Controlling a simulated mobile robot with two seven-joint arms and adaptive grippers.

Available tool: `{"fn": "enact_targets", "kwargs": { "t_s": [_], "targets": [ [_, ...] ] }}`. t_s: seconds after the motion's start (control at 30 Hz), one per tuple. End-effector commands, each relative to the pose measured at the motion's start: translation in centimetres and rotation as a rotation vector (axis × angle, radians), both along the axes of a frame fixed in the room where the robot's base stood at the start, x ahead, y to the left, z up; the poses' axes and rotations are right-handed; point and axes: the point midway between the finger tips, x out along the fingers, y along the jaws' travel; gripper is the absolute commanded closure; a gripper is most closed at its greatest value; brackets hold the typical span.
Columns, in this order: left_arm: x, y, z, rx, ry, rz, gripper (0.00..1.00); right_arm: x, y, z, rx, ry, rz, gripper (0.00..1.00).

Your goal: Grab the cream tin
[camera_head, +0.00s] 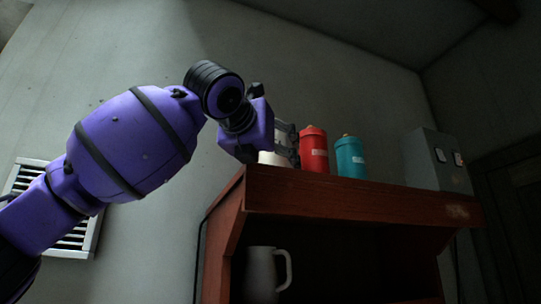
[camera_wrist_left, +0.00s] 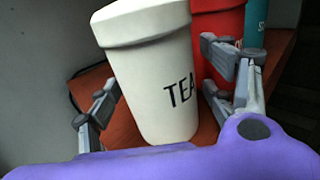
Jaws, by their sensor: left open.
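The cream tin (camera_head: 268,158) stands on top of the red wooden shelf unit (camera_head: 330,196), mostly hidden behind my left gripper (camera_head: 288,145) in the head view. In the left wrist view the cream tin (camera_wrist_left: 150,80) is large, with a lid and dark letters reading "TEA". My left gripper (camera_wrist_left: 165,85) is open, with one finger on each side of the tin. I cannot tell whether either finger touches it. My right gripper is not in view.
A red canister (camera_head: 313,150) stands right beside the cream tin, close to one finger, and a teal canister (camera_head: 350,157) stands beyond it. A grey metal box (camera_head: 436,160) is further right. A white mug (camera_head: 262,272) sits in the compartment below.

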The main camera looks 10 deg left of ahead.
Motion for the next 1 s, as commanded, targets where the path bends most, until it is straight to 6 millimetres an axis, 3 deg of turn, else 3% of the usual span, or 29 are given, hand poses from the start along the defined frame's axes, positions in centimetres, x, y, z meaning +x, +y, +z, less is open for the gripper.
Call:
{"fn": "enact_targets", "kwargs": {
  "t_s": [0.1, 0.5, 0.8, 1.0],
  "targets": [
    [-0.1, 0.0, 0.1, 0.0, -0.001, 0.0, 0.25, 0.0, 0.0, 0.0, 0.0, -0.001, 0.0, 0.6],
    [-0.1, 0.0, 0.0, -0.001, 0.0, 0.0, 0.77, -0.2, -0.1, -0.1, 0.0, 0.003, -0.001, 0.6],
    [-0.1, 0.0, 0.3, -0.001, -0.001, 0.0, 0.77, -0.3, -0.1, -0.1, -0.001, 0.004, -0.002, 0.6],
    [-0.2, -0.1, 2.0, -0.003, -0.002, -0.002, 0.77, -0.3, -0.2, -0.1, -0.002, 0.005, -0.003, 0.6]
  ]
}}
